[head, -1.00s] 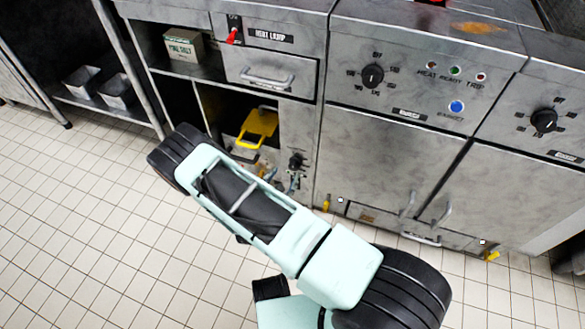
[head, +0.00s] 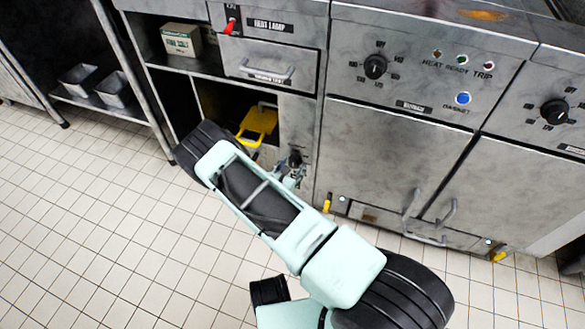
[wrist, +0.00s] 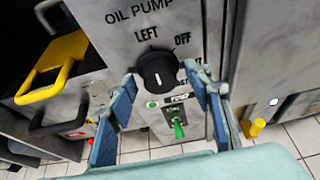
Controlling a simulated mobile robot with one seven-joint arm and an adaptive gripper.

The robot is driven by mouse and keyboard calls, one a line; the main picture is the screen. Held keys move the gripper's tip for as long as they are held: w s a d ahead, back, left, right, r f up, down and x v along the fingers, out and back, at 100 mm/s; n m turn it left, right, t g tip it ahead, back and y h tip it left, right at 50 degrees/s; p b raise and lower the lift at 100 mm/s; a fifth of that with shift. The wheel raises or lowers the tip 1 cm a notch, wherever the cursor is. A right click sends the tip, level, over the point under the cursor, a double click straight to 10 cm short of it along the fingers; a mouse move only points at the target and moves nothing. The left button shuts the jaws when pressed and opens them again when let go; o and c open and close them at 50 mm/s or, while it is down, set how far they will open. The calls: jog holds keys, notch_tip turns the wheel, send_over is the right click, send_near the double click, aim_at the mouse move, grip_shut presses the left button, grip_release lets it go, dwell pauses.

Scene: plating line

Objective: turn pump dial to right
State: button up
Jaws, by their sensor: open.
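The oil pump dial (wrist: 158,68) is a black round knob with a short white mark, on a grey panel in the wrist view. LEFT and OFF are printed above it; a label at its lower right is mostly hidden by a finger. My gripper (wrist: 161,76) is open, with one blue-padded finger on each side of the dial. I cannot tell whether the fingers touch it. In the head view the dial (head: 295,157) is small and dark, with my gripper (head: 290,172) right at it, partly covering it.
Below the dial are a green light (wrist: 152,104) and a green-handled switch (wrist: 178,129). A yellow handle (wrist: 55,68) stands out at the left. A yellow-ended part (wrist: 253,128) is low at the right. The tiled floor (head: 90,230) is clear.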

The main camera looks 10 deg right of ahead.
jog(key=shift+w, duration=0.1)
jog(key=c, duration=1)
jog(key=shift+o, duration=0.2)
